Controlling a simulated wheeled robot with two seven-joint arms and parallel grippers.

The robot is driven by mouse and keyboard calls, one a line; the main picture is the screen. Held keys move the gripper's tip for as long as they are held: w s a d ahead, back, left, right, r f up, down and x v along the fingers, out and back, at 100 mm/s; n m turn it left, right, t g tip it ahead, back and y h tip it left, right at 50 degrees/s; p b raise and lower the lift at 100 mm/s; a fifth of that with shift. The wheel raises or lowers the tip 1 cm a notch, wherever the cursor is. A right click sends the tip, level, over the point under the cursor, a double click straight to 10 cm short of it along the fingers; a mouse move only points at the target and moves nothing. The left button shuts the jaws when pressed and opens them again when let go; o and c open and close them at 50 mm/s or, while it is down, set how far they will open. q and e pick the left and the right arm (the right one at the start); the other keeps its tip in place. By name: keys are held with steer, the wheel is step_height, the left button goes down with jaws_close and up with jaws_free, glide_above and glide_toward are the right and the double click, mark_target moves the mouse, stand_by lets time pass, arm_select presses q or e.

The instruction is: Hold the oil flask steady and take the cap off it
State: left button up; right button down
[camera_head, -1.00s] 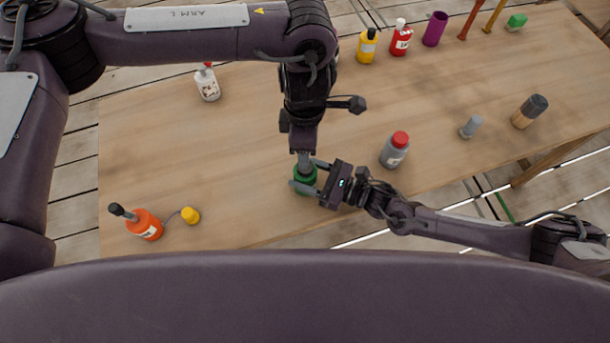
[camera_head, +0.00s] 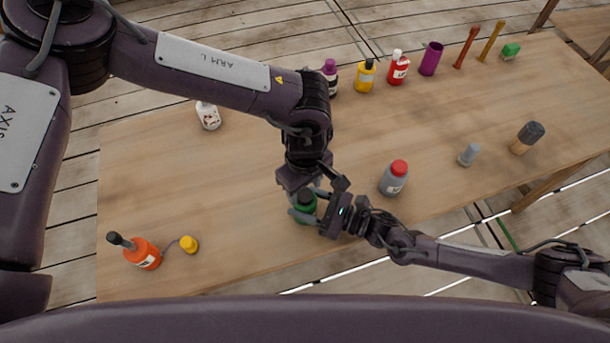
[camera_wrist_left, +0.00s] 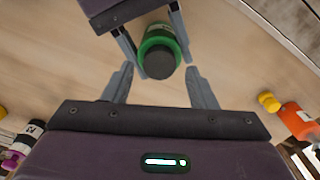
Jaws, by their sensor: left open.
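The green oil flask (camera_head: 305,216) stands on the table near its front edge, its dark cap (camera_head: 307,197) on top. The flask (camera_wrist_left: 158,40) and cap (camera_wrist_left: 160,64) also show in the left wrist view. My right gripper (camera_head: 306,206) has a finger on either side of the flask body and appears closed on it. My left gripper (camera_wrist_left: 160,72) is open, its fingertips apart on either side of the cap and touching nothing that I can see. In the head view its wrist hangs just above and behind the flask.
A grey bottle with a red cap (camera_head: 394,178) stands right of the flask. An orange oil can (camera_head: 142,253) and a yellow item (camera_head: 189,244) are at front left. A white bottle (camera_head: 208,116) and several coloured bottles stand farther back. The table's middle is clear.

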mark_target(305, 197)
arm_select(q)
steer(key=shift+f, duration=1.25)
